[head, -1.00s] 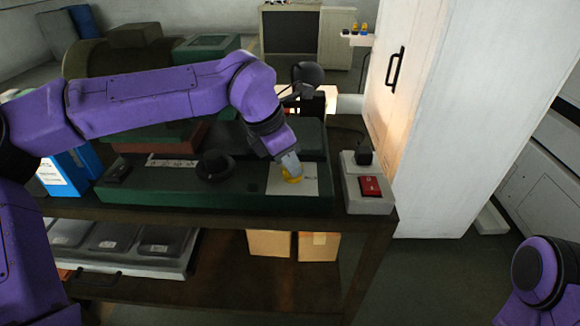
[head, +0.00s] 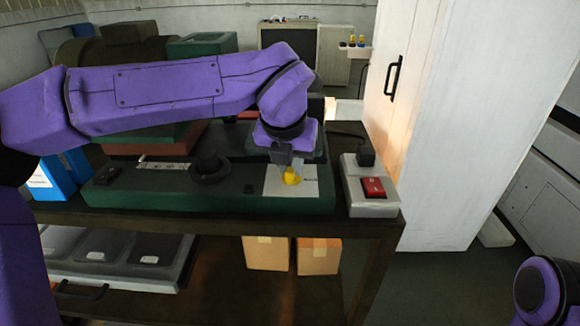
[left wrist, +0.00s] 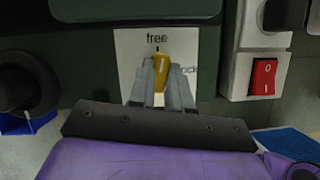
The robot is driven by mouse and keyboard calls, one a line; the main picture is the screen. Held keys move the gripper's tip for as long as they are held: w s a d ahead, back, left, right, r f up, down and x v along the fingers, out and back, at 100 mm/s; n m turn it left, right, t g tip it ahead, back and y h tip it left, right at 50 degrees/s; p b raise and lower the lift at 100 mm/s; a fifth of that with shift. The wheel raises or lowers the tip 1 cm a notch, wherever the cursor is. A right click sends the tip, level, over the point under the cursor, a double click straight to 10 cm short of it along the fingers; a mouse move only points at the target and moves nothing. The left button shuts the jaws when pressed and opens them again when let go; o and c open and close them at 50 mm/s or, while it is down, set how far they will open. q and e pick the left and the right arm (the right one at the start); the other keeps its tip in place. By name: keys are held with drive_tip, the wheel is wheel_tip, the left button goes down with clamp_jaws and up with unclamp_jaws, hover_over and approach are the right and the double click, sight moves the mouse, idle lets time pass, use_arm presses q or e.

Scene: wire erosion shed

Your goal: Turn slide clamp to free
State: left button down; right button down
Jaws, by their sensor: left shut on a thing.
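The slide clamp is a yellow knob (head: 291,177) on a white plate (head: 278,184) on the green machine's front. In the left wrist view the knob (left wrist: 161,71) stands between my fingers, its white pointer line near upright, leaning slightly right. The word "free" and its tick mark (left wrist: 157,49) sit just above it. A second word at the plate's right is partly hidden by a finger; only "ock" shows. My left gripper (head: 288,164) is shut on the knob; its fingers show in the left wrist view (left wrist: 160,88). My right gripper is out of view.
A grey box with a red rocker switch (head: 373,187) stands just right of the plate. A black round knob (head: 210,168) is to the left. A tall white cabinet (head: 455,120) stands at the right. Cardboard boxes (head: 318,257) sit on the shelf below.

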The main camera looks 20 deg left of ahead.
use_arm(q)
drive_tip(key=shift+n+y+b, duration=0.35)
drive_tip(key=shift+n+y, duration=0.05)
drive_tip(key=shift+n, duration=0.8)
drive_tip(key=shift+r, duration=0.1)
drive_tip(key=c, duration=1.1)
unclamp_jaws()
drive_tip(key=shift+o, duration=0.2)
drive_tip(key=v, duration=1)
drive_tip(key=shift+r, duration=0.25)
drive_tip(key=shift+d, duration=0.1)
